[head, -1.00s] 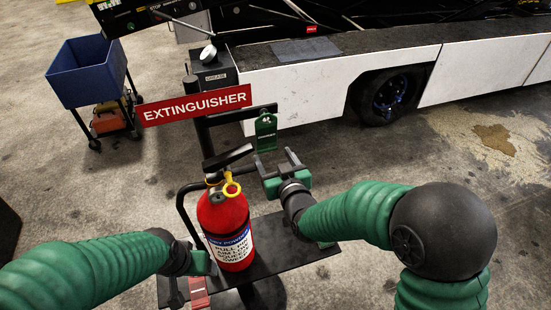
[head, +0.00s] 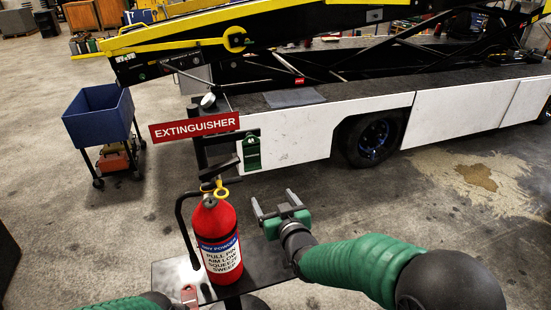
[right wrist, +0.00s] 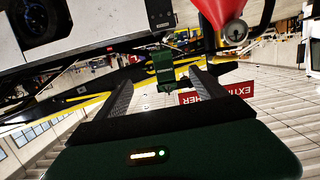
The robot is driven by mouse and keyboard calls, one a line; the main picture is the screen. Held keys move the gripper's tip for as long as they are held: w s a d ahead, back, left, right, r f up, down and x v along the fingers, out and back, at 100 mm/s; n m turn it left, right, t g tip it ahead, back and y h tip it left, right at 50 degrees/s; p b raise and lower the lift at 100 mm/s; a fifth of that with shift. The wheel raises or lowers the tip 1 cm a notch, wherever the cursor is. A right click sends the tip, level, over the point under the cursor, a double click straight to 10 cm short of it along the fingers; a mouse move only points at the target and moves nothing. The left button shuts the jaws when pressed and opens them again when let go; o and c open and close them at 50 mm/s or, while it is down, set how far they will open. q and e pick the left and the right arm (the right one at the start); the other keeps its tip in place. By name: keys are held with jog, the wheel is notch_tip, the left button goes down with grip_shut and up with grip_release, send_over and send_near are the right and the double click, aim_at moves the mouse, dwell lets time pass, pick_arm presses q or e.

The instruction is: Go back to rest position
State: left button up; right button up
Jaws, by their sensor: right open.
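My right gripper (head: 270,208) is open and empty, to the right of the red fire extinguisher (head: 216,222) and apart from it. Its two fingers also show in the right wrist view (right wrist: 160,92), with nothing between them that they touch. The extinguisher stands upright on a dark stand shelf (head: 262,262), with a yellow ring at its top. A green tag (head: 252,151) hangs from the stand beside the red EXTINGUISHER sign (head: 195,127). My left arm shows only as a green sleeve at the bottom edge; its gripper is out of the picture.
A white belt loader (head: 290,135) with a yellow-railed conveyor stands behind the stand. A blue bin on a cart (head: 98,115) is at the left. A brownish stain (head: 477,176) marks the floor at right. Open concrete floor lies between.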

jog(key=s+d+f+m+g+h, duration=0.25)
jog(key=s+d+f+g, duration=0.35)
jog(key=s+d+f, duration=0.45)
jog(key=s+d+f+g+h, duration=0.1)
jog(key=s+d+f+g, duration=0.1)
jog(key=s, duration=0.7)
jog(key=s+d+f+m+g+h, duration=0.1)
jog(key=s+d+f+g, duration=0.1)
jog(key=s+d+g, duration=0.2)
jog(key=shift+s+d, duration=1.7)
jog(key=shift+s, duration=1)
jog(key=shift+d+m+h, duration=0.25)
jog(key=shift+d, duration=0.05)
jog(key=shift+a, duration=0.15)
